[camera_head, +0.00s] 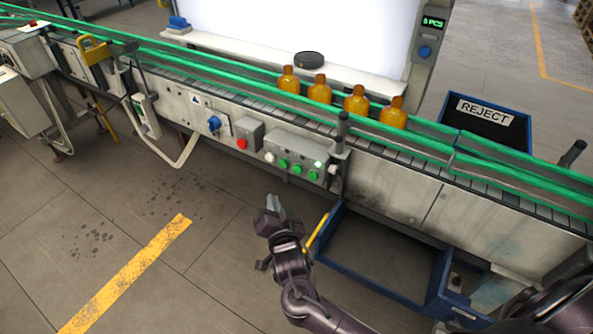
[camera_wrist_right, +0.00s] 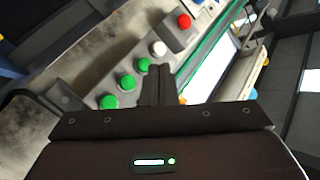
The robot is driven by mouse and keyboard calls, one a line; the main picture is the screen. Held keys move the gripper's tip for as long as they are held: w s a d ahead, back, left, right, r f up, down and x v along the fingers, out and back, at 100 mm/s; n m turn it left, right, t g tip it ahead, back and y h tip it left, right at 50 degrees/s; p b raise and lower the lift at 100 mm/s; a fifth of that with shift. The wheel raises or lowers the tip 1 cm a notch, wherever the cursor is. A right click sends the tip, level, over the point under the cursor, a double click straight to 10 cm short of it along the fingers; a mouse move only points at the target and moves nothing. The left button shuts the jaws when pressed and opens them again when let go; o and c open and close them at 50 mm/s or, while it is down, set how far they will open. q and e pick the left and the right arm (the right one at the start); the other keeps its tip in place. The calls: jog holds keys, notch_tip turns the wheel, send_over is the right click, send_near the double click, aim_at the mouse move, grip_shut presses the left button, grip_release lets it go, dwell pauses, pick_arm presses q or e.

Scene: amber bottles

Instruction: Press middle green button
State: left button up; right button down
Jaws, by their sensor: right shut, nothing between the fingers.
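The middle green button (camera_head: 297,169) is the centre one of a row of three on a grey control box (camera_head: 278,148) on the conveyor's front side. It also shows in the right wrist view (camera_wrist_right: 127,82), left of my fingers. The other two green buttons sit on either side of it, with a white button (camera_head: 269,157) at the row's left end. My right gripper (camera_head: 273,202) is shut and empty, below and in front of the box in the head view. In the wrist view its fingers (camera_wrist_right: 161,72) appear beside the row, apart from the buttons. My left gripper is out of view.
A red button (camera_head: 242,143) and a blue knob (camera_head: 214,123) are left of the box. Several amber bottles (camera_head: 320,90) stand on the conveyor. A blue crate (camera_head: 334,222) is on the floor right of my gripper. A REJECT bin (camera_head: 483,123) stands behind the conveyor.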

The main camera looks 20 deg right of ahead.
aim_at(298, 169)
jog(key=w+d+b, duration=0.1)
jog(key=w+d, duration=0.4)
jog(key=d, duration=0.2)
jog(key=shift+w+b, duration=0.25)
jog(key=shift+b, duration=0.15)
jog(key=shift+d, duration=0.1)
dwell(1.9)
jog(key=shift+w+d, duration=0.2)
jog(key=shift+w, duration=0.05)
